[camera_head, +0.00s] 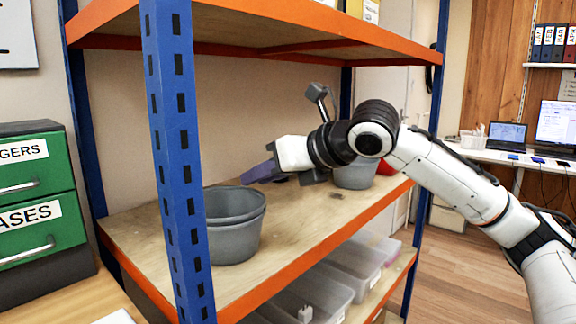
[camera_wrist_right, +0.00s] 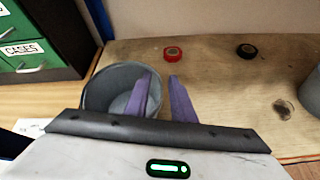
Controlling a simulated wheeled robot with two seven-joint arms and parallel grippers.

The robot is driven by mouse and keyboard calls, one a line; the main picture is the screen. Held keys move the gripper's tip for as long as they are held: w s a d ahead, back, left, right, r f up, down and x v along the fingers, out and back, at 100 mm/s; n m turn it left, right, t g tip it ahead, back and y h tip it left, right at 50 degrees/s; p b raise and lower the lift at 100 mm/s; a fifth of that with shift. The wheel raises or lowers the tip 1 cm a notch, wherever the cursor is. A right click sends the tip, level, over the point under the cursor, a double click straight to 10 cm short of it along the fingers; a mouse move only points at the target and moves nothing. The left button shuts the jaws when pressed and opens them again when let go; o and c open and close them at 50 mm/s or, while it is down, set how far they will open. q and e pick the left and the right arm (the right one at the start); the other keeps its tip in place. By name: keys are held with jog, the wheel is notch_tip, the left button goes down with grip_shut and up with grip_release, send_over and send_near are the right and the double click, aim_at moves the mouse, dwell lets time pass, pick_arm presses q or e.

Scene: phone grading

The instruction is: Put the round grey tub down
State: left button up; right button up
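A round grey tub (camera_head: 233,203) sits nested in another grey tub (camera_head: 237,245) on the wooden shelf, near the blue front post, which hides part of their left side. My right gripper (camera_head: 262,173) is just above and behind the tub's rim, with its purple fingers pointing left. In the right wrist view the fingers (camera_wrist_right: 162,88) are apart with nothing gripped. One finger overlaps the inside of the tub (camera_wrist_right: 95,98), and the other is outside its right rim. My left gripper is in neither view.
Another grey tub (camera_head: 355,176) stands farther right on the shelf (camera_head: 310,225), partly behind my right arm. A red tape roll (camera_wrist_right: 173,54) and a black one (camera_wrist_right: 246,50) lie near the back wall. An upper shelf (camera_head: 270,30) is overhead. Clear bins (camera_head: 345,278) stand below.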

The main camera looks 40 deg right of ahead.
jog(key=b+v, duration=0.2)
jog(key=v, duration=0.9)
jog(key=shift+s, duration=0.3)
jog(key=shift+d+r, duration=0.1)
